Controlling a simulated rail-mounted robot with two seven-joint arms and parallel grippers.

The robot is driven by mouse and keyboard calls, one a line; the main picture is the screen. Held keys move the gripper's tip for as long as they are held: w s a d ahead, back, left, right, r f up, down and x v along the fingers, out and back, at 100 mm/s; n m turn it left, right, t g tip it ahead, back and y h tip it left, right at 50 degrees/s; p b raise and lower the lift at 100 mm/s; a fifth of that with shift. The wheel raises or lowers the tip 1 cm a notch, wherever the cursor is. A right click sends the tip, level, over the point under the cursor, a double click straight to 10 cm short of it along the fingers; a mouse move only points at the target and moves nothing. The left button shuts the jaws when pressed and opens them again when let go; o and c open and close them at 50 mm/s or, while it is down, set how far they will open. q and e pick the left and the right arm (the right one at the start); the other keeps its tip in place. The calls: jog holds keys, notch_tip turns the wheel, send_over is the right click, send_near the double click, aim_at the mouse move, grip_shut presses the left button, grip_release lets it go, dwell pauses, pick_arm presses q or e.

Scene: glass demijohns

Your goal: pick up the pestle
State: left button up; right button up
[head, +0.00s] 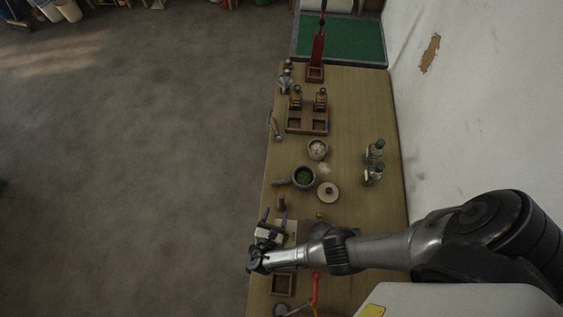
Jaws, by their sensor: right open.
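A grey bowl that looks like a mortar (304,177), with green stuff inside, stands near the left side of the wooden table. A short grey rod (281,182), probably the pestle, lies just left of it; its shape is too small to be sure. A small brown upright piece (281,202) stands just below the rod. My right gripper (273,217) is at the table's left edge, below the brown piece. Its fingers are apart and nothing shows between them. My right arm comes in from the right and hides part of the table. My left gripper is out of view.
A pale bowl (318,149), a round lid-like piece (328,192) and two glass bottles (374,174) stand near the mortar. Farther up are a wooden rack (307,125) with bottles and a red stand (317,60). The table's (350,110) right side has clear room.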

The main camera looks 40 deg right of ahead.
aim_at(280, 199)
jog(key=shift+x, duration=3.9)
jog(key=shift+w+a, duration=0.1)
jog(key=shift+c, duration=0.4)
grip_shut()
